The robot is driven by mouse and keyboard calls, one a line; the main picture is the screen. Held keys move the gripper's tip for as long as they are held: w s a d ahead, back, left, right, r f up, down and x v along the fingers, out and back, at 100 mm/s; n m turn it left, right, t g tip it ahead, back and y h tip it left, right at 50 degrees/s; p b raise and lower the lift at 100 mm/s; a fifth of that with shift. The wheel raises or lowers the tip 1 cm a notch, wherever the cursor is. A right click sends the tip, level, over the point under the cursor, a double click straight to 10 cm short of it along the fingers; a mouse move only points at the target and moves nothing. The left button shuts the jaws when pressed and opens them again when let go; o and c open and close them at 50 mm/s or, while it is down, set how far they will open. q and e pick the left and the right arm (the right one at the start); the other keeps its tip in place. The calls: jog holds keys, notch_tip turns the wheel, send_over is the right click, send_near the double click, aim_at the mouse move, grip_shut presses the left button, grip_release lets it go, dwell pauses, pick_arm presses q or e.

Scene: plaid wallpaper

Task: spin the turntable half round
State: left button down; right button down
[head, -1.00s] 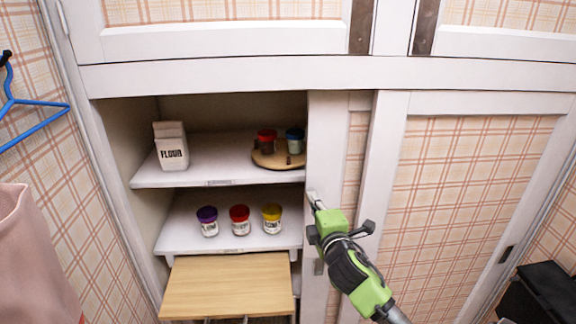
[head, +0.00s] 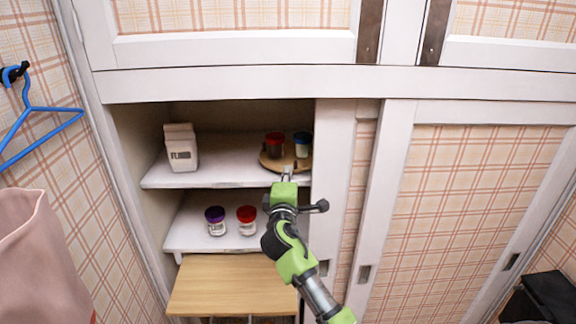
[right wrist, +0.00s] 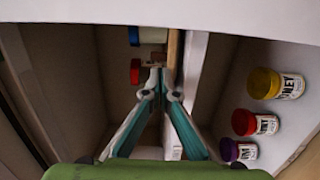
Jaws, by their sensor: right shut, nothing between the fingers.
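The turntable (head: 268,163) is a round wooden disc at the right end of the upper cupboard shelf. A red-lidded jar (head: 274,144) and a blue-lidded jar (head: 301,145) stand on it. My right gripper (head: 287,172) is shut and empty, its tips at the turntable's front edge; I cannot tell whether they touch it. In the right wrist view, the shut fingertips (right wrist: 165,92) are close to the turntable's edge (right wrist: 174,50). My left gripper is not in view.
A flour carton (head: 181,148) stands left on the upper shelf (head: 225,165). Purple-lidded (head: 215,221) and red-lidded (head: 247,220) jars stand on the lower shelf, with a yellow-lidded jar (right wrist: 277,84) beside them. A white door frame (head: 332,150) borders the opening's right side.

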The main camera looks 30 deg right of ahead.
aim_at(295, 167)
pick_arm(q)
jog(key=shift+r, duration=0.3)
pick_arm(e)
jog(key=shift+x, duration=1.3)
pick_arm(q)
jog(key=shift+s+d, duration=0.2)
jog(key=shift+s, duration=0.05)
pick_arm(e)
jog(key=shift+s+d, duration=0.6)
jog(key=shift+d, duration=0.25)
pick_arm(q)
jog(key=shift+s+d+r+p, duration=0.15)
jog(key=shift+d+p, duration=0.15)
jog(key=shift+p, duration=0.05)
pick_arm(e)
jog(key=shift+s+d, duration=0.25)
jog(key=shift+d, duration=0.55)
jog(key=shift+s+d, duration=0.25)
jog(key=shift+d, duration=0.5)
